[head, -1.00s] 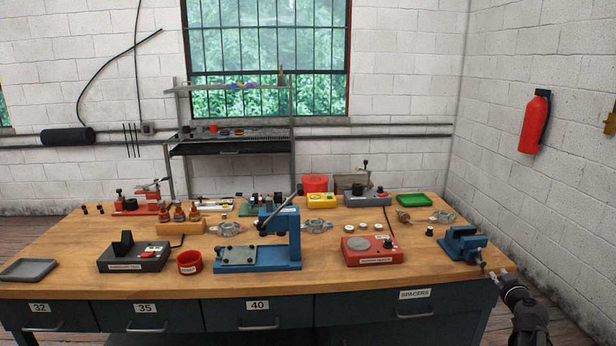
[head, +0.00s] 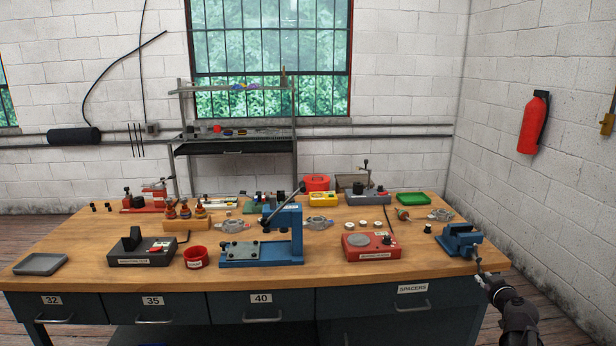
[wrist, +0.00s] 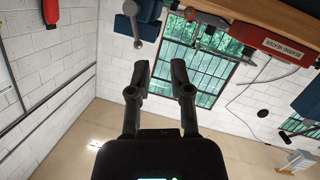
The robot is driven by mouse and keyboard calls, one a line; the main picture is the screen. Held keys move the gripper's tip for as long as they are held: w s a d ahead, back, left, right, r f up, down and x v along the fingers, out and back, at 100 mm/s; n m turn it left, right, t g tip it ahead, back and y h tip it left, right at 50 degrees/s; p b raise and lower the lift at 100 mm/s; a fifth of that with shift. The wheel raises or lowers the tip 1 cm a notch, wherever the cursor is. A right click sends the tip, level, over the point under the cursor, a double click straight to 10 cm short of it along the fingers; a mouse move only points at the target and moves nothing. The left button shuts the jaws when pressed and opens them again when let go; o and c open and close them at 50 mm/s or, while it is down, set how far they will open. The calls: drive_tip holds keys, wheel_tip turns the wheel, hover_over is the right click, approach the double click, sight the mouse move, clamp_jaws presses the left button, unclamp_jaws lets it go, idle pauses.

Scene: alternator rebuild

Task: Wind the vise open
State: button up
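The blue vise (head: 462,240) stands at the right front corner of the bench. Its handle (head: 478,265) hangs down at its front, over the bench edge. In the wrist view the vise (wrist: 147,14) is at the top, with the handle's grey ball end (wrist: 137,43) just beyond my left finger. My gripper (head: 484,281) is just below and right of the handle, off the bench front. In the wrist view my gripper (wrist: 159,68) has its two fingers apart with nothing between them. I cannot tell how wide the vise jaws stand.
The wooden bench (head: 330,275) has drawers under its front edge. A blue press (head: 285,240) is mid-bench. The floor right of the bench is clear.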

drive_tip(key=s+a+f+g+y+p, duration=0.1)
drive_tip(key=a+g+y+p, duration=0.15)
drive_tip(key=a, duration=0.55)
drive_tip(key=s+a+f+n+g+y+p, duration=0.1)
drive_tip(key=s+a+f+g, duration=0.15)
drive_tip(key=a, duration=0.55)
drive_tip(key=a+g+y+p, duration=0.2)
drive_tip(key=a+g, duration=0.1)
drive_tip(key=a, duration=0.5)
drive_tip(key=s+a+m+g+h+p, duration=0.1)
drive_tip(key=s+a+g+h+p, duration=0.1)
drive_tip(key=s, duration=0.5)
drive_tip(key=s+a+m+g+h+p, duration=0.2)
drive_tip(key=s+a+g, duration=0.3)
drive_tip(key=s+a, duration=0.2)
drive_tip(key=shift+a+f+m, duration=0.25)
drive_tip(key=shift+f+m, duration=0.05)
